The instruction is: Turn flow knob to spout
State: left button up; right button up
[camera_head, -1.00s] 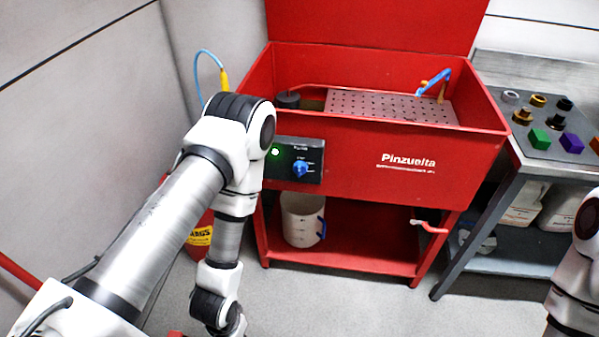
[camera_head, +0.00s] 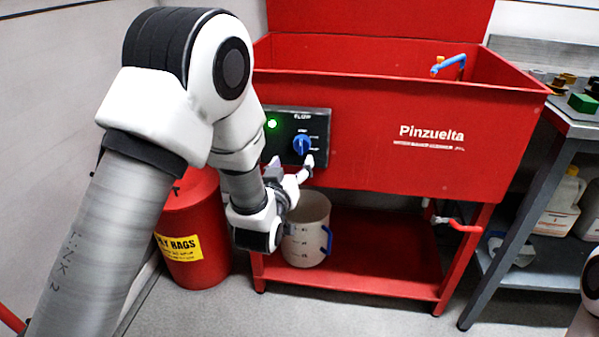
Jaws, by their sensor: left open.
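The blue flow knob (camera_head: 302,145) sits on a dark control panel (camera_head: 316,123) on the front of the red parts washer (camera_head: 400,140). A green light glows to the left of the knob. My left gripper (camera_head: 292,163) is open just below and to the left of the knob, apart from it as far as I can tell. The knob is in plain sight; its label marks are too small to read surely. The blue spout (camera_head: 447,65) stands in the basin at the back right. My right gripper is out of view.
A red bin (camera_head: 193,235) with a yellow label stands to the left. A grey bench (camera_head: 570,125) with bottles below is at the right.

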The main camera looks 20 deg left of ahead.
aim_at(300, 148)
pick_arm(q)
jog(key=w, duration=0.5)
jog(key=w+a, duration=0.1)
jog(key=w, duration=0.1)
jog(key=shift+w+r+b, duration=0.1)
jog(key=shift+w+b, duration=0.1)
jog(key=shift+b, duration=0.2)
jog(key=c, duration=1.1)
